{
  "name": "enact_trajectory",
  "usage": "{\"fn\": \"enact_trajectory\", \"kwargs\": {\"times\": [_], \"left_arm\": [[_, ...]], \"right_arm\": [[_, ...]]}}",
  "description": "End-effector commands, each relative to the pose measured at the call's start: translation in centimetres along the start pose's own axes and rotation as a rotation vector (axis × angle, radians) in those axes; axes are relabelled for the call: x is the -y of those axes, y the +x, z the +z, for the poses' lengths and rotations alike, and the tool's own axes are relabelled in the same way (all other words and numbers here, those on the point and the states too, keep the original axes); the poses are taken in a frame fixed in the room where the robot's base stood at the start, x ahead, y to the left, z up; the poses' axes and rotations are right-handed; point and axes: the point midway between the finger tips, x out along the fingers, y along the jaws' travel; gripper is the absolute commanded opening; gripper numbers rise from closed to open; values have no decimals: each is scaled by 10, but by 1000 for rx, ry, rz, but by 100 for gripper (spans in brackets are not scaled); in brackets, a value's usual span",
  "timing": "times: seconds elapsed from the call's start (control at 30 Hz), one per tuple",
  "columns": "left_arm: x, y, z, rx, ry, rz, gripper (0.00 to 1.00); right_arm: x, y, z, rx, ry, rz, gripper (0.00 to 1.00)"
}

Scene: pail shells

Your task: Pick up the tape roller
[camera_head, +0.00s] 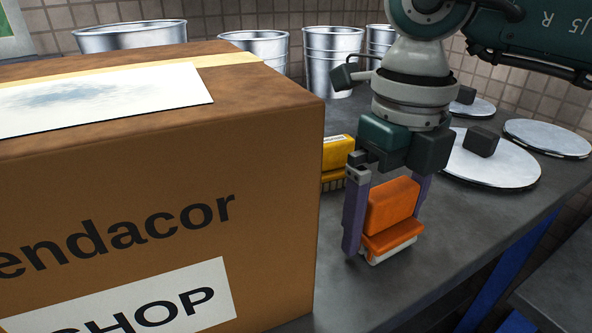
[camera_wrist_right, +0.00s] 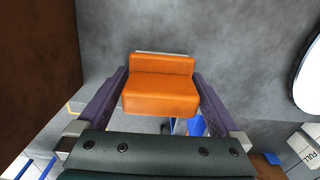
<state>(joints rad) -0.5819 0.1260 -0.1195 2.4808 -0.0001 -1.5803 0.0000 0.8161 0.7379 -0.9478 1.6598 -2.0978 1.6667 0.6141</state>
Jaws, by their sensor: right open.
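An orange, stepped, block-shaped tool (camera_head: 393,208) with a pale lower edge sits on the dark grey table, right of the cardboard box. It seems to be the tape roller, but no roll or tape shows clearly. It also shows in the right wrist view (camera_wrist_right: 160,88). My right gripper (camera_head: 386,232) points down with its purple fingers on either side of the orange tool. In the right wrist view the open fingers (camera_wrist_right: 160,74) flank it, with narrow gaps beside its upper part. My left gripper is not in view.
A large cardboard box (camera_head: 150,180) fills the left and hides much of the table. A yellow brush-like tool (camera_head: 338,155) lies behind the gripper, partly hidden. Metal pails (camera_head: 333,55) stand at the back. Round lids (camera_head: 500,165) lie right, near the table edge.

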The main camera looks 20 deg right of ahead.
Motion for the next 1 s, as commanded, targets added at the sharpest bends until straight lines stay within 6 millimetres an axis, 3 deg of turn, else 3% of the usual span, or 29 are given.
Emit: {"fn": "enact_trajectory", "kwargs": {"times": [0.23, 0.87, 1.0], "left_arm": [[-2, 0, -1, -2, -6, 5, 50], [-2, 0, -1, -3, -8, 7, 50], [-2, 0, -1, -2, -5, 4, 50]], "right_arm": [[0, 1, 0, 0, 0, 0, 98], [0, 1, 0, 1, 0, 0, 27], [0, 0, 0, 1, 0, 0, 25]]}}
